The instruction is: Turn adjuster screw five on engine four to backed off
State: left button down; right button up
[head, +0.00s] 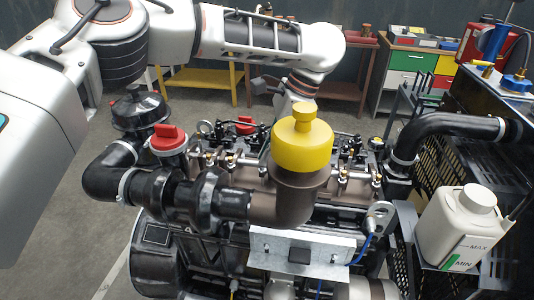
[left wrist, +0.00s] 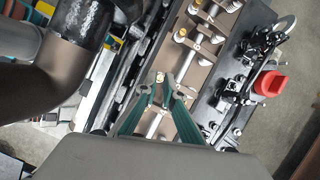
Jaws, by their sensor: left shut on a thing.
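The engine (head: 290,250) fills the middle of the head view, with its valve gear open on top. A row of rocker arms with small brass-coloured adjuster screws (head: 343,178) runs across it. My left arm reaches over from the upper left and bends down behind the yellow cap, which hides my gripper's fingertips there. In the left wrist view my left gripper (left wrist: 167,90) has its green fingers closed around a small brass-tipped screw (left wrist: 158,76) in the rocker row. I cannot read which screw number or engine number it is. My right gripper is not in view.
A yellow cap (head: 302,140) on a brown pipe stands close in front of my wrist. A red cap (head: 168,137) and black hoses (head: 110,175) are at left. A white coolant tank (head: 464,222) is at right. Workbenches (head: 408,65) stand behind.

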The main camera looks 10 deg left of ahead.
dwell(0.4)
pick_arm(q)
jog(key=c, duration=2.2)
grip_release()
jog(key=shift+o, duration=0.2)
jog(key=v, duration=0.7)
jog(key=shift+r, duration=0.2)
jog(key=shift+d, duration=0.15)
jog(key=shift+w, duration=0.15)
